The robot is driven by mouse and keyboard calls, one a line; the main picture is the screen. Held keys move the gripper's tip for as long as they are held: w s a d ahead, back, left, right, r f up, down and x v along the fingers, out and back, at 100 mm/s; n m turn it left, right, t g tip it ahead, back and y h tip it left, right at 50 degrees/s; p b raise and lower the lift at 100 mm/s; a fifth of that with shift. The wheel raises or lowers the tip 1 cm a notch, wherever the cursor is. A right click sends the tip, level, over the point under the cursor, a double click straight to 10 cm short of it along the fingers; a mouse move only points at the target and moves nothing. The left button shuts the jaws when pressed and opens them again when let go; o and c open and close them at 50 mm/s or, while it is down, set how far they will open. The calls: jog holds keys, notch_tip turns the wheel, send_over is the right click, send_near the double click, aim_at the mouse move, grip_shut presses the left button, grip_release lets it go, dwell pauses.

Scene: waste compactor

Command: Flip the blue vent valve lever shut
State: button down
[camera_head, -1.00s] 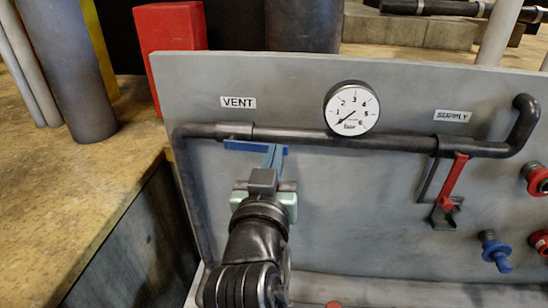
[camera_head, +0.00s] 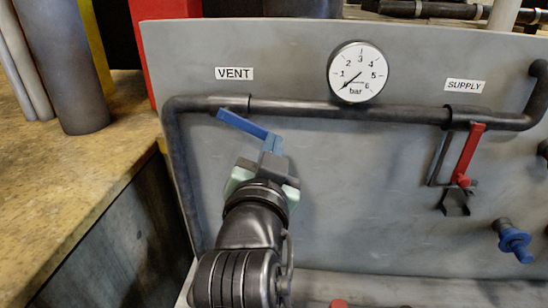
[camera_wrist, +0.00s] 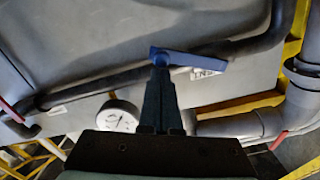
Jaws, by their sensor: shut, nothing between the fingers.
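The blue vent valve lever (camera_head: 243,125) sits just below the pipe under the VENT label (camera_head: 234,73). In the head view it slants from upper left at the pipe to lower right. My gripper (camera_head: 272,145) is shut, with its fingertips at the lever's lower right end, seemingly touching it. In the wrist view the lever (camera_wrist: 195,62) extends right from my closed fingertips (camera_wrist: 160,66), which cover part of its rounded end. Nothing shows gripped between the fingers. My wrist hides the panel below the lever.
A pressure gauge (camera_head: 357,72) is on the pipe to the right. The red supply lever (camera_head: 469,153) hangs farther right, with a blue fitting (camera_head: 514,242) below it. A stone ledge (camera_head: 70,190) lies left of the grey panel (camera_head: 370,210). The panel between gripper and supply lever is clear.

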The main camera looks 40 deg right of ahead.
jog(key=w+a+f+m+b, duration=0.4)
jog(key=m+b, duration=0.6)
jog(key=b, duration=0.5)
notch_tip(320, 180, down, 2)
jog(key=shift+w+f+m+b, duration=0.25)
jog(key=shift+w+m+b, duration=0.1)
jog(key=shift+w+m, duration=0.1)
jog(key=shift+w+a, duration=0.1)
jog(key=shift+a, duration=0.05)
